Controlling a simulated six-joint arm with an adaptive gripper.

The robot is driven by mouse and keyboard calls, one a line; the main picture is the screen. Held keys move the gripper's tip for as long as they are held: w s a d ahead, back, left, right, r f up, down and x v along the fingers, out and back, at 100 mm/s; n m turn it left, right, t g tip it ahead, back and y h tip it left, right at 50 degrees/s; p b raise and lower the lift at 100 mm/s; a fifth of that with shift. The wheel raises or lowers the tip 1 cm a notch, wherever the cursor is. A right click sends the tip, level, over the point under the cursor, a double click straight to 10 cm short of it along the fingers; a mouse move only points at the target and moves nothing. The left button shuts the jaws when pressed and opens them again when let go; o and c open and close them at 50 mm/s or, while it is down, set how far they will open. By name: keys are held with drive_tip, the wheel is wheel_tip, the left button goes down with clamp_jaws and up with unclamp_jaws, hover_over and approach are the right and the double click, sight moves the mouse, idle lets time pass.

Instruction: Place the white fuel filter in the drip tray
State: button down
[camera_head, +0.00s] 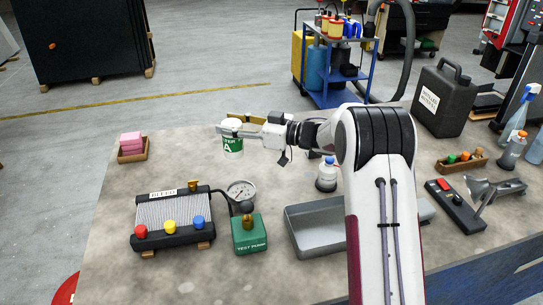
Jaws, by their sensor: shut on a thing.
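The white fuel filter (232,145), a white cylinder with green lettering and a green band, is upright near the back edge of the table. My gripper (229,124) reaches it from the right and is shut on its upper part, with one finger across its front. Whether its base touches the table cannot be told. The drip tray (307,248), a shallow grey metal tray, lies at the front middle of the table. It looks empty where it shows; my arm hides its right part.
A white bottle (326,178) stands behind the tray. The green test pump (249,235) with its gauge (241,191) and the bleed unit (172,218) are left of the tray. Pink blocks (131,140) sit at the far left. A black jerrycan (440,98) stands back right.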

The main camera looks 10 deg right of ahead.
drive_tip(key=shift+s+d, duration=0.3)
drive_tip(key=shift+d, duration=0.25)
drive_tip(key=s+d, duration=0.9)
drive_tip(key=s, duration=0.3)
drive_tip(key=s+d, duration=1)
drive_tip(key=s, duration=0.3)
drive_tip(key=shift+s+r, duration=0.25)
drive_tip(key=shift+r, duration=0.1)
drive_tip(key=shift+f, duration=0.15)
wheel_tip(320, 180, down, 6)
drive_tip(key=shift+f, duration=0.1)
drive_tip(key=shift+f, duration=1.75)
